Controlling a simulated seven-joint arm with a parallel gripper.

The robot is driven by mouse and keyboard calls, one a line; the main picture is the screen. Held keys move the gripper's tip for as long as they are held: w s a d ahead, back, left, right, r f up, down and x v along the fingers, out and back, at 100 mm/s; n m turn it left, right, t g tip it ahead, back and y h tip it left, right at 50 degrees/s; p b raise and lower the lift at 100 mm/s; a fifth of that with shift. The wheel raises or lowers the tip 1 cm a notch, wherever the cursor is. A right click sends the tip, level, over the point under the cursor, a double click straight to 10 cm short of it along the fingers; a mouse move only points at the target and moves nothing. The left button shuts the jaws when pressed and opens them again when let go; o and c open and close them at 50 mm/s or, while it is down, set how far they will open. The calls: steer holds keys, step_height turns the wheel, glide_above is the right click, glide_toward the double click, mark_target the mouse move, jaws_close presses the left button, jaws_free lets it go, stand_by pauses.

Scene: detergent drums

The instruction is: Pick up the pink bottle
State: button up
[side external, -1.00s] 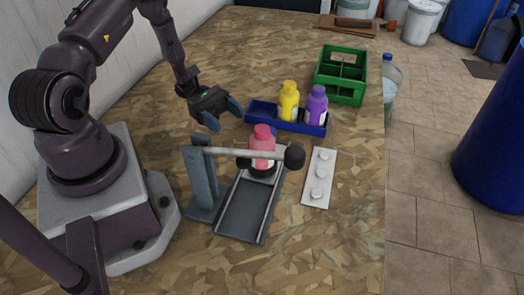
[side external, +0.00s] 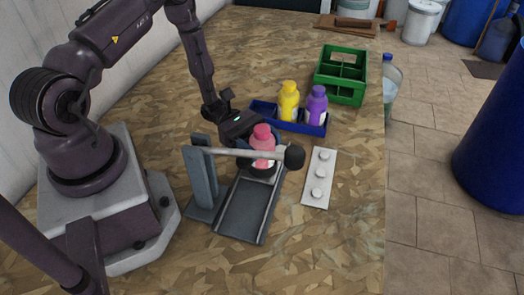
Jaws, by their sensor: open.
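The pink bottle (side external: 264,138) stands upright at the far end of a grey sliding track (side external: 243,210), in a dark holder. A horizontal grey bar with a black knob crosses in front of its body and hides part of it. My gripper (side external: 256,148) is open, just behind and to the left of the bottle. Its fingers are low and partly hidden by the bottle and bar, so I cannot tell whether they touch the bottle.
The bar (side external: 245,153) runs from a grey post (side external: 201,180). A blue tray (side external: 264,110) behind holds a yellow bottle (side external: 289,103) and a purple bottle (side external: 316,106). A green crate (side external: 340,75) stands farther back. A white plate with knobs (side external: 319,178) lies right.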

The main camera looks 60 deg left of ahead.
mark_target(260, 128)
steer(key=shift+d, duration=0.2)
jaws_close()
steer(key=shift+r, duration=0.15)
steer(key=shift+r, duration=0.3)
steer(key=r, duration=0.2)
steer(key=shift+a+r, duration=0.35)
steer(key=v, duration=1.7)
steer(key=shift+s, duration=0.2)
steer(key=shift+a, duration=0.15)
